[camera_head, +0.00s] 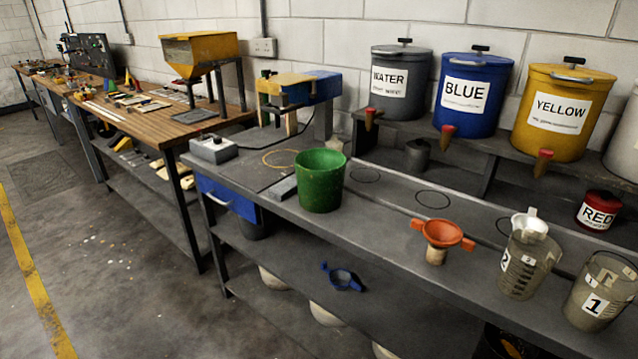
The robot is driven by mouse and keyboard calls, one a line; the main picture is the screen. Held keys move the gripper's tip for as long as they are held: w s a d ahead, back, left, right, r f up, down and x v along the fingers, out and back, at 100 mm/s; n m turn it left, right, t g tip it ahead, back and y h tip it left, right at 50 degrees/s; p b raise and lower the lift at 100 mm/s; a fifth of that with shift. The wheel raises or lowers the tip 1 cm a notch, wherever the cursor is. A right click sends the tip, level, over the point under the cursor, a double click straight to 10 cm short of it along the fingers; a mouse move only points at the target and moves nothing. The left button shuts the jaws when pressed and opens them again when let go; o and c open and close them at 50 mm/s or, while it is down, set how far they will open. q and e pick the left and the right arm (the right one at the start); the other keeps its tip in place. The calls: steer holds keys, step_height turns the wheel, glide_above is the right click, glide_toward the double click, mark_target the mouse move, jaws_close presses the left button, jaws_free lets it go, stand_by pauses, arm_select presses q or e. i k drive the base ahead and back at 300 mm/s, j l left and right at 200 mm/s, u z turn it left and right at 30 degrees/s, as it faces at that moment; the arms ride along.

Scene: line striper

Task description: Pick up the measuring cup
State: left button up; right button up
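Two translucent measuring cups with printed scales stand upright at the right end of the grey workbench (370,228). One measuring cup (520,272) bears a label 2. The other measuring cup (597,295), marked 1, is to its right, near the picture's right edge. A small white cup or funnel (530,222) shows at the rim of cup 2; I cannot tell whether it sits in it or behind it. Which measuring cup the task names is not clear. Neither of my grippers is in view.
An orange funnel-like piece (442,236) stands left of cup 2. A green bucket (320,180) stands further left. Grey water (400,85), blue (473,95) and yellow (563,110) containers line the back shelf. A red pot (598,210) is behind the cups. The bench between bucket and funnel is mostly clear.

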mark_target(603, 286)
steer(key=z, duration=1.65)
